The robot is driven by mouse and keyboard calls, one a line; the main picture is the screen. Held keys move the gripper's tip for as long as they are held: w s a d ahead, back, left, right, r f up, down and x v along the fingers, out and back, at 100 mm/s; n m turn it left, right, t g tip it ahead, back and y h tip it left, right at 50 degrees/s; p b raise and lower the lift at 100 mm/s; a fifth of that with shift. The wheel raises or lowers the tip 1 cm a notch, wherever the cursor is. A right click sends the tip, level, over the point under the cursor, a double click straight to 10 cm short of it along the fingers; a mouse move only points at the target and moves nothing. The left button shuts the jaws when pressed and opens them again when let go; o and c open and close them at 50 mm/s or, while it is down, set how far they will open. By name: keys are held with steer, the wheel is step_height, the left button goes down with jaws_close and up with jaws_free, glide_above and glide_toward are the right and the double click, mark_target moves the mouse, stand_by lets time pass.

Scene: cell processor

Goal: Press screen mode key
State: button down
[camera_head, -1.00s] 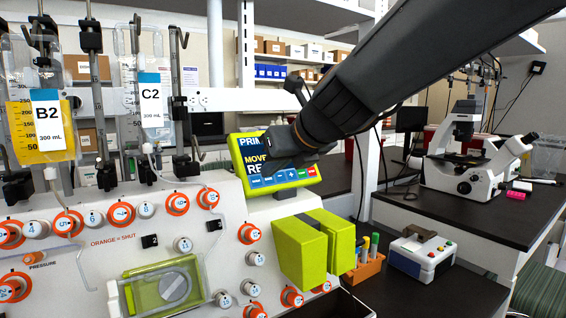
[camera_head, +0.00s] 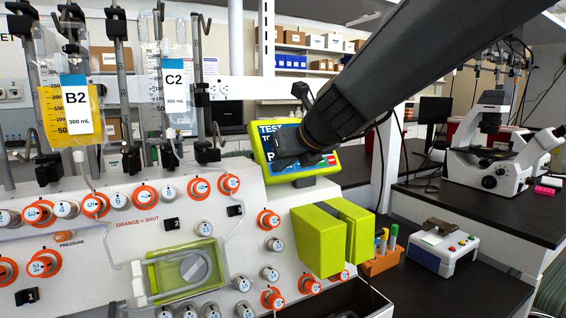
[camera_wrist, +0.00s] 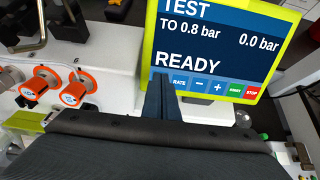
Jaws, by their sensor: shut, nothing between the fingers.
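The screen (camera_head: 268,131) is a tilted display with a yellow-green frame on the white machine. In the wrist view the screen (camera_wrist: 215,45) reads TEST, TO 0.8 bar, 0.0 bar and READY. Its bottom key row (camera_wrist: 217,88) shows RATE, minus, plus, a green START and a red STOP. My gripper (camera_wrist: 160,94) is shut and empty, its narrow tips at the lower left of the screen. They cover the left end of the key row, so any key there is hidden. In the head view my gripper (camera_head: 289,160) crosses the screen's lower part. I cannot tell if the tips touch the glass.
Bags B2 (camera_head: 75,110) and C2 (camera_head: 176,95) hang at the left. Orange and white numbered knobs cover the panel. A yellow-green block (camera_head: 319,243) sticks out below the screen. A microscope (camera_head: 490,150) stands on the right bench.

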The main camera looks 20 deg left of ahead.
steer(key=shift+w+a+f, duration=0.1)
steer(key=shift+f, duration=0.05)
steer(key=shift+s+d+r+p, duration=0.3)
steer(key=shift+r+p, duration=0.05)
steer(key=p+v, duration=0.2)
steer(key=v, duration=1.1)
steer(key=shift+p, duration=0.3)
steer(key=shift+d, duration=0.1)
stand_by(0.8)
